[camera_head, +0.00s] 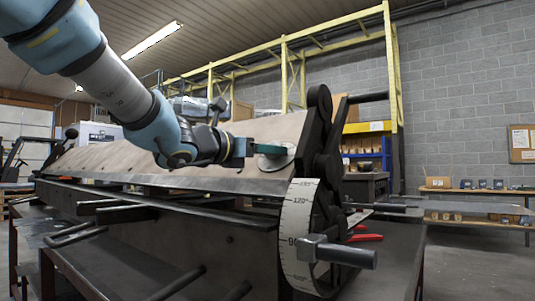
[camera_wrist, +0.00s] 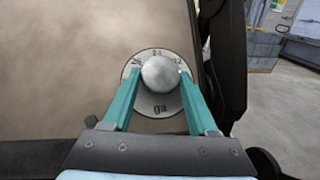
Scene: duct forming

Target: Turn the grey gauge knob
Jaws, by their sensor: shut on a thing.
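The grey gauge knob (camera_wrist: 160,73) is a round, smooth ball in the middle of the wrist view. It stands over a pale round dial (camera_wrist: 145,101) printed with numbers and "ga". My gripper (camera_wrist: 159,82) has its two teal fingers on either side of the knob, shut on it. In the head view my gripper (camera_head: 268,149) reaches the brown sloped panel (camera_head: 215,172) of the forming machine from the left. The dial's pale edge (camera_head: 278,163) shows beneath the fingers there. The knob itself is not clearly visible in that view.
The machine's dark end linkage (camera_head: 325,150) rises close to the right of my gripper. A white curved angle scale (camera_head: 297,215) and a grey handle (camera_head: 340,254) are lower down. Red-handled tool (camera_head: 364,238) lies behind. Floor at the far right is clear.

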